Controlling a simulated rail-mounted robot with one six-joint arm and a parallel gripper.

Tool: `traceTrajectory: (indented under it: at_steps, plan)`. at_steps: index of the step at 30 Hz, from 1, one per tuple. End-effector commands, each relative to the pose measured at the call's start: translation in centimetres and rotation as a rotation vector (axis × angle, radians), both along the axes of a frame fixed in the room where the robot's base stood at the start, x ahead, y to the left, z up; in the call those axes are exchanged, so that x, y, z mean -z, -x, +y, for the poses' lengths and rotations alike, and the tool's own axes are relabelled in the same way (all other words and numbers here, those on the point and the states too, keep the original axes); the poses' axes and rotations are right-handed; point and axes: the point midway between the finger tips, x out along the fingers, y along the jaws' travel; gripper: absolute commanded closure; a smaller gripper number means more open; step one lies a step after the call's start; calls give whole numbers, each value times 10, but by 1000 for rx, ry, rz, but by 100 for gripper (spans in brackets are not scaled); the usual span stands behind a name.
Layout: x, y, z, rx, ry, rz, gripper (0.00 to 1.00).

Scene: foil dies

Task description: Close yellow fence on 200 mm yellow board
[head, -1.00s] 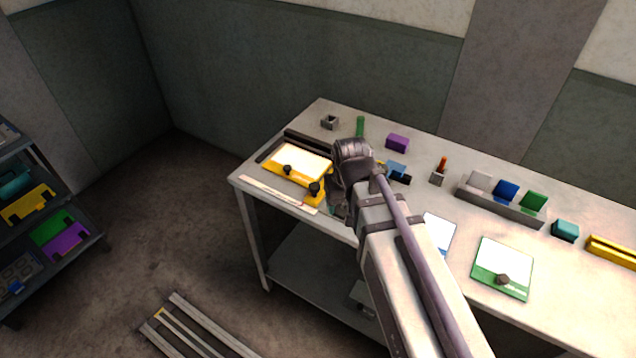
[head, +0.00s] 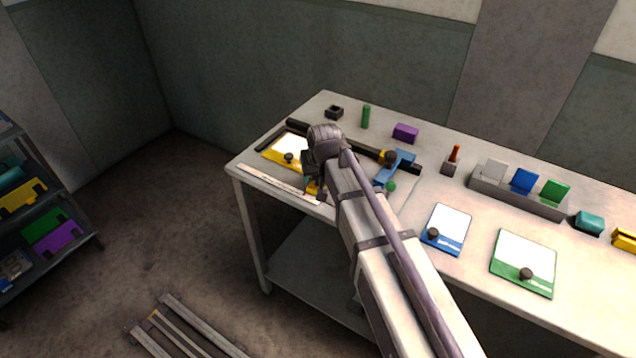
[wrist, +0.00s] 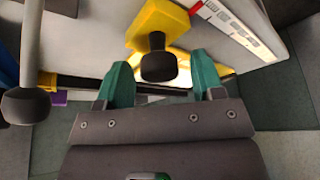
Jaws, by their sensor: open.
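The yellow board (head: 270,155) lies at the left end of the bench with a white sheet on it and a dark knob (head: 289,157) on its yellow edge. My gripper (head: 314,192) is over the board's right end and hides part of it. In the wrist view, my gripper (wrist: 162,78) is open, with its two teal fingers apart. A black knob (wrist: 158,66) on a yellow block (wrist: 160,22) shows in the gap between the fingertips. I cannot tell whether the fingers touch it, or whether this block is the fence.
A dark rail (head: 362,148) runs behind the board. A blue piece (head: 398,165) with a black knob (head: 390,158) stands to the right. A white ruler strip (head: 270,181) lies along the front edge. Blue (head: 452,222) and green (head: 525,255) boards lie farther right.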

Motion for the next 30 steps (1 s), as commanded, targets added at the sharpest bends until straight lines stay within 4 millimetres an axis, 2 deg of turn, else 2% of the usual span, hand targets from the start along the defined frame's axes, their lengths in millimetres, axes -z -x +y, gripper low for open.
traceTrajectory:
  at_steps: [5,24,30]
  plan:
    - [-2,0,0,0,0,0,38]
    - [-2,0,0,0,0,0,99]
    - [-2,-4,5,0,0,1,100]
